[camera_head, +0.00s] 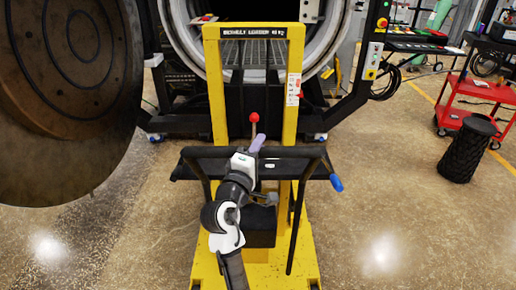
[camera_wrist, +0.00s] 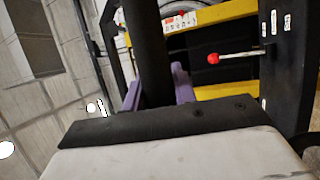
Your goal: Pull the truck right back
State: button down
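The truck is a yellow lift truck with a tall mast (camera_head: 218,95) and a yellow base (camera_head: 262,268). It stands upright in front of the round furnace opening. Its black handle bar (camera_head: 305,152) runs across the near side, with a blue grip at the right end. My gripper (camera_head: 257,143) is at the middle of this bar. In the wrist view the purple fingers of my gripper (camera_wrist: 157,92) lie on both sides of the black bar (camera_wrist: 150,45), close against it, and look shut on it. The fingertips are partly hidden behind the bar.
A red-knobbed lever (camera_head: 254,119) rises just behind the bar. The furnace's round door (camera_head: 65,95) hangs open at the left. A black woven bin (camera_head: 466,150) and red cart (camera_head: 478,92) stand at the right. Floor either side of the truck is clear.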

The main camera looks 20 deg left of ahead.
jog(key=c, duration=1.4)
grip_release()
jog(key=shift+s+f, duration=0.1)
jog(key=shift+f, duration=0.05)
jog(key=shift+c, duration=0.2)
jog(key=o, duration=0.3)
jog(key=shift+s+d, duration=0.1)
jog(key=shift+s, duration=0.05)
jog(key=b+v, duration=0.4)
jog(key=v, duration=0.9)
jog(key=shift+s, duration=0.35)
